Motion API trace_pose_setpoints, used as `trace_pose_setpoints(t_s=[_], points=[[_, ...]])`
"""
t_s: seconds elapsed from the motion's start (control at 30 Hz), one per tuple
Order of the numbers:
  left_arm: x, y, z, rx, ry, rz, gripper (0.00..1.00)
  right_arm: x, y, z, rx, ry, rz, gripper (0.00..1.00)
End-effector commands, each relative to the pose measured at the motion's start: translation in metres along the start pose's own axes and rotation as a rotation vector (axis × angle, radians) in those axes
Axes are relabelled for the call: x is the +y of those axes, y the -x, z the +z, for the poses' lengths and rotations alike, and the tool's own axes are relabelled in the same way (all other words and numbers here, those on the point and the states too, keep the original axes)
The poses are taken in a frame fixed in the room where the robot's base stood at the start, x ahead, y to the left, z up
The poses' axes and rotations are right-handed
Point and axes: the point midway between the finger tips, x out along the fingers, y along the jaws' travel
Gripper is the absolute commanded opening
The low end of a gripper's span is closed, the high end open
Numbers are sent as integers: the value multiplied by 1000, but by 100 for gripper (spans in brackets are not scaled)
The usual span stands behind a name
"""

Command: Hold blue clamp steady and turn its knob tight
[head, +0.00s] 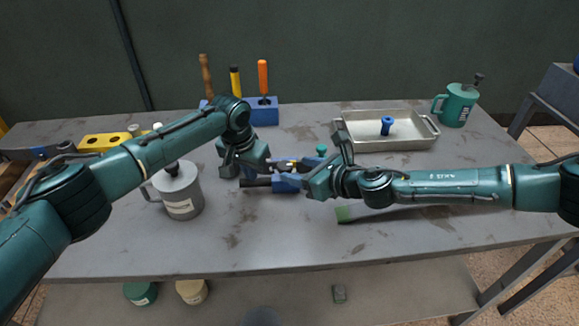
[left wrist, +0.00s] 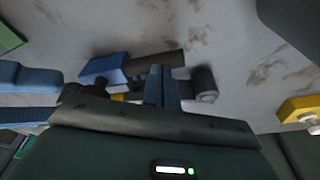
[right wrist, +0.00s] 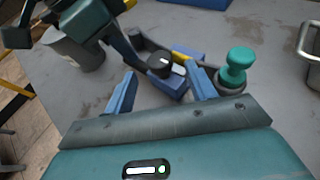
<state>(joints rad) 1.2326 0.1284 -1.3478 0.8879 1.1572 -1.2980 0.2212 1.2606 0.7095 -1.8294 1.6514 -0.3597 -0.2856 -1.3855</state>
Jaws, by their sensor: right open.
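The blue clamp (head: 287,184) lies on the grey table, with a blue body, dark bars and a yellow part. It shows in the left wrist view (left wrist: 108,68) and right wrist view (right wrist: 170,86). Its round black knob (right wrist: 160,65) has a white mark. My left gripper (head: 285,164) reaches in from the left; its fingers (left wrist: 162,85) are close together over the clamp's middle and look shut on it, the contact partly hidden. My right gripper (head: 300,181) is open at the clamp's right. The knob appears between and beyond its fingertips (right wrist: 160,82), seemingly untouched.
A teal-knobbed part (right wrist: 236,66) stands close right of the clamp. A grey can (head: 180,192) is on the left, with a yellow block (head: 104,142) behind. A tool rack (head: 265,114), a metal tray (head: 400,143) and a teal mug (head: 455,105) stand farther back.

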Motion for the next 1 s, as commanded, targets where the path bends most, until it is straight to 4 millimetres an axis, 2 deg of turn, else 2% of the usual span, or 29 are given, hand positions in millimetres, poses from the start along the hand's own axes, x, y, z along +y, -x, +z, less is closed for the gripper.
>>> trace_pose_setpoints(t_s=[0.1, 0.23, 0.4, 0.67, 1.0], points=[[1, -2, 1, -3, -1, 1, 0, 1, -21, -1, 1, -2, 2, 56], [1, -2, 1, -3, -1, 1, 0, 1, -34, 0, -1, -1, 1, 56], [1, -2, 1, -3, -1, 1, 0, 1, -41, 0, 0, -1, 1, 56], [1, -2, 1, -3, 0, 1, 0, 1, -41, 0, 0, -2, 1, 55], [1, -2, 1, -3, 0, 1, 0, 0, -41, 0, 0, -2, 1, 27]])
